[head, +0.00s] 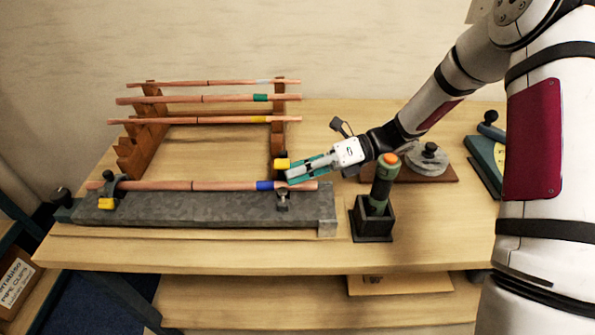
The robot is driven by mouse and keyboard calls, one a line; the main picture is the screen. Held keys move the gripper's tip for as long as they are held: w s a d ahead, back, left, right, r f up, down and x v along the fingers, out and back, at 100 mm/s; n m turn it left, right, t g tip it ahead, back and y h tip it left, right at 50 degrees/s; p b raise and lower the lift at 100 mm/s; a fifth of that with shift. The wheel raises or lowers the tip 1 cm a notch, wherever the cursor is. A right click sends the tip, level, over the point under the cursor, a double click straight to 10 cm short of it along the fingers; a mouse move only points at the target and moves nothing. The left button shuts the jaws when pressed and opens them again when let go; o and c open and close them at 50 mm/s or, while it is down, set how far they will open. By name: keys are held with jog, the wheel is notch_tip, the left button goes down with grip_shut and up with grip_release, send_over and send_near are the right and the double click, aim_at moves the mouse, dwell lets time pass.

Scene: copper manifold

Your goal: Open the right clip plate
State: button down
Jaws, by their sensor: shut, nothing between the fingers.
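A copper pipe (220,185) with a blue band lies along the grey block (200,209). The left clip plate (110,189) lies over the pipe, its yellow tab (106,204) down at the front. At the right clip, a small dark clip base (283,199) shows in front of the pipe. A yellow tab (282,163), apparently of the right clip plate, stands behind and above the pipe, so that plate looks swung back. My gripper (292,171) is shut and empty, its teal fingertips beside this tab, above the pipe's right end. Whether they touch is unclear; the plate is mostly hidden.
A wooden rack (145,138) behind holds several copper pipes with coloured bands. A green tool with an orange top (383,183) stands in a dark holder (372,218), right of the block. A round grey piece (428,161) sits on a brown board. The table front is clear.

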jog(key=shift+w+r+m, duration=0.1)
jog(key=shift+w+m, duration=0.15)
jog(key=shift+m, duration=0.25)
jog(key=shift+w+r+m+g+y+b, duration=0.2)
jog(key=shift+w+m+g+b, duration=0.15)
jog(key=shift+m, duration=0.3)
jog(key=shift+w+r+m+g+y+b, duration=0.1)
jog(key=shift+w+m+g+y+b, duration=0.2)
jog(key=shift+m, duration=0.35)
jog(key=shift+w, duration=0.3)
